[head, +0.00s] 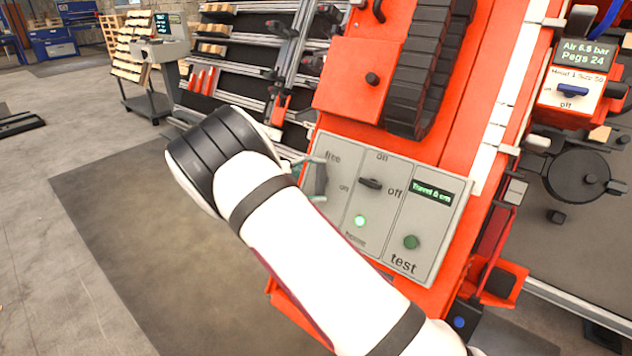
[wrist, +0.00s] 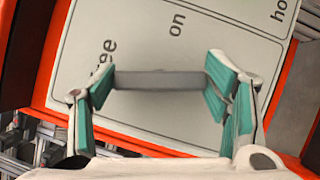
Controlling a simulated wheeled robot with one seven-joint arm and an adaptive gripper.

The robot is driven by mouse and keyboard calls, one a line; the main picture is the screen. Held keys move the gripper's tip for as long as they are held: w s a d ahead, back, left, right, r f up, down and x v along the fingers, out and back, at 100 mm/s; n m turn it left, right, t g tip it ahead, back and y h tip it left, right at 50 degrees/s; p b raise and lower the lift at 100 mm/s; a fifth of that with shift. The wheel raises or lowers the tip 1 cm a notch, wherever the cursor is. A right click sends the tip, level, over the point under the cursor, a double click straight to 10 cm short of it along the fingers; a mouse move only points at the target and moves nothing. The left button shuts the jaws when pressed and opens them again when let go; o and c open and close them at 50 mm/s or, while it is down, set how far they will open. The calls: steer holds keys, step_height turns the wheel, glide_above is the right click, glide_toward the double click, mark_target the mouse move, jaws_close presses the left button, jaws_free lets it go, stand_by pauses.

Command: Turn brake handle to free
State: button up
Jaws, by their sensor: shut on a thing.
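The brake handle (head: 321,180) is a grey bar on the left section of the grey control panel (head: 424,230). The words "free" and "on" are printed around it. In the head view it stands nearly upright, its upper end below "free". My gripper (head: 317,179) reaches it from the left, partly hidden behind my arm. In the wrist view the handle (wrist: 158,81) spans between the green-padded fingers of my gripper (wrist: 160,88), which are shut on its two ends. Its left end is beside "free", whose first letters are partly hidden by a finger.
An on/off knob (head: 371,183), a lit green lamp (head: 360,221) and a green test button (head: 411,242) sit close by on the panel. The orange machine body (head: 362,80) and a black cable chain (head: 418,75) rise above.

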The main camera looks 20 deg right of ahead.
steer(key=shift+m+g+y, duration=0.4)
steer(key=shift+m+y, duration=0.2)
steer(key=shift+m, duration=1.1)
steer(key=o, duration=1.2)
steer(key=shift+c, duration=0.2)
steer(key=w+v, duration=0.1)
steer(key=v, duration=1)
steer(key=shift+s+a+r, duration=0.25)
steer(key=shift+s+a, duration=0.15)
steer(key=shift+s, duration=0.1)
